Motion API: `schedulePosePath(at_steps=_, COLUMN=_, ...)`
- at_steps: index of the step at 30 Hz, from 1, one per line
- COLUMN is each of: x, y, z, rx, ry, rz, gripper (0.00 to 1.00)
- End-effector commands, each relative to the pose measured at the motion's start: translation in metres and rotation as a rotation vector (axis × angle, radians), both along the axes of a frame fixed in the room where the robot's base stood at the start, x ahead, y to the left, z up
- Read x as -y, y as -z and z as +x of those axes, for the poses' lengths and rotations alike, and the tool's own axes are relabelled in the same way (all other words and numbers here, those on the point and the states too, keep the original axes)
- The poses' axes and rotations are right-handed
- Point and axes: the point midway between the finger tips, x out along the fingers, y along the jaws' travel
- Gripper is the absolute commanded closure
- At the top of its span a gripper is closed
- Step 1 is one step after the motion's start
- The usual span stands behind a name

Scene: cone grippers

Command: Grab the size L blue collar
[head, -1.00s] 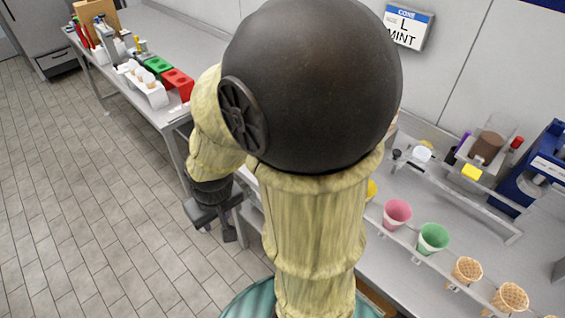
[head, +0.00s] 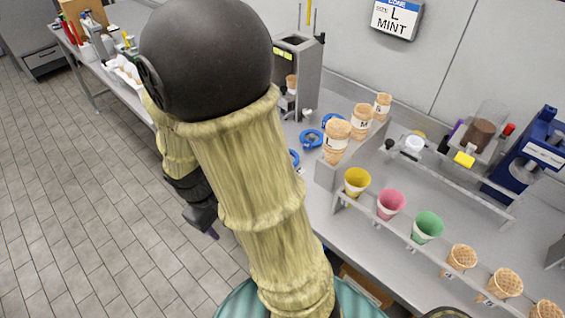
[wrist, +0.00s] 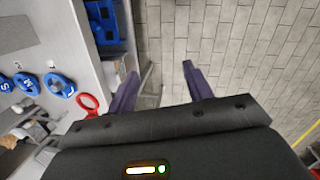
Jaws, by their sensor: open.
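Several blue collars lie on the counter in the head view: one at the back (head: 331,121), one in the middle (head: 311,140), and one at the front (head: 294,158), partly hidden by my arm. In the wrist view a row of blue rings is at the left: the leftmost (wrist: 5,85) seems marked S, then a middle one (wrist: 27,84) and a right one (wrist: 60,85). I cannot surely read the marks on the last two. My gripper (wrist: 160,70) is open and empty over the floor, apart from the collars. It also shows, partly hidden, in the head view (head: 207,222).
A red ring (wrist: 87,103) lies beside the right blue one. A blue bin (wrist: 104,22) is further up. Stacked cones (head: 337,141) and a rack of colored cups (head: 391,204) stand on the counter. A wall sign (head: 397,18) reads L MINT. Floor at left is clear.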

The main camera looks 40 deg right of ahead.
Motion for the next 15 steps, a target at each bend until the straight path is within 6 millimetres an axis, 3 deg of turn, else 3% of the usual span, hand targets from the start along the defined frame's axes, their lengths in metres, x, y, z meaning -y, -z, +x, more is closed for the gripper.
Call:
schedulePosePath(at_steps=1, x=0.005, y=0.017, z=0.0, rx=-0.078, ry=-0.063, rz=-0.047, gripper=0.49)
schedulePosePath(at_steps=6, x=0.034, y=0.049, z=0.001, rx=-0.31, ry=-0.267, rz=-0.23, gripper=0.49)
schedulePosePath(at_steps=11, x=0.063, y=0.07, z=0.013, rx=-0.514, ry=-0.457, rz=-0.433, gripper=0.49)
schedulePosePath(at_steps=15, x=0.085, y=0.084, z=0.034, rx=-0.676, ry=-0.622, rz=-0.634, gripper=0.49)
